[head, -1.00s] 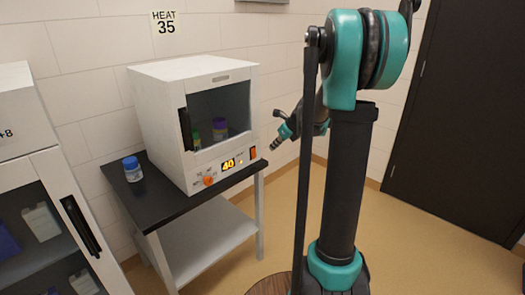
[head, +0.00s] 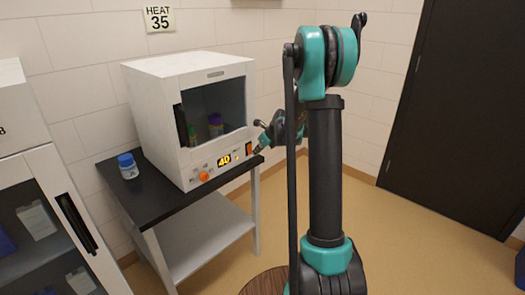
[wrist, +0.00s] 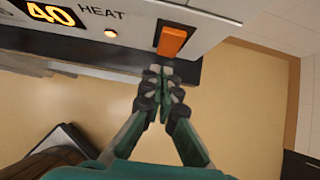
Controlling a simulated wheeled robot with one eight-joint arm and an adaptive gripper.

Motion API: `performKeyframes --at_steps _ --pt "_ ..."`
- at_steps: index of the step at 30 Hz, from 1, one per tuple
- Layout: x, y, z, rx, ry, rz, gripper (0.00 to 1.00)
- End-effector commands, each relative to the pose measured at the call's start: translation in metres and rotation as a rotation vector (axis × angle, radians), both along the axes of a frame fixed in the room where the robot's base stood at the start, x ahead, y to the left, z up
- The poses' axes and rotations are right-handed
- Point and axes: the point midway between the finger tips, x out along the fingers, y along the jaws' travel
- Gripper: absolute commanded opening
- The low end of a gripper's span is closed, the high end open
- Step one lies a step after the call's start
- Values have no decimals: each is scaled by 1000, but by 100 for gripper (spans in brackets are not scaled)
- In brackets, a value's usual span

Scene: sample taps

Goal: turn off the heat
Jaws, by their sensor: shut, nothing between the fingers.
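The white heating cabinet (head: 160,100) stands on a small table, its dark-windowed door closed. Its front panel has an orange round knob (head: 204,176), a lit display (head: 224,161) reading 40 and an orange rocker switch (head: 249,148) at the right end. In the wrist view the display (wrist: 50,13) also reads 40, and a small lamp (wrist: 110,33) below the word HEAT glows orange. My gripper (wrist: 160,74) is shut and empty, its tips just below the orange switch (wrist: 172,41). Whether they touch the panel cannot be told. In the head view my gripper (head: 257,151) is beside the panel's right end.
A wall sign (head: 159,18) reads HEAT 35. A blue-capped jar (head: 128,166) stands on the black tabletop (head: 115,183) left of the cabinet. A glass-fronted white cabinet (head: 40,200) is at far left. Bottles stand inside the heating cabinet.

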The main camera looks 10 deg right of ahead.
Motion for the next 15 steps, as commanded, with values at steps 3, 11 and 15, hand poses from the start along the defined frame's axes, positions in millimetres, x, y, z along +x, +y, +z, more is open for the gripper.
performKeyframes --at_steps 3,11,15 --pt "10 7 -2 0 -2 2 0" --pt "16 11 -2 -1 0 -1 0" --pt "16 11 -2 0 0 0 0"
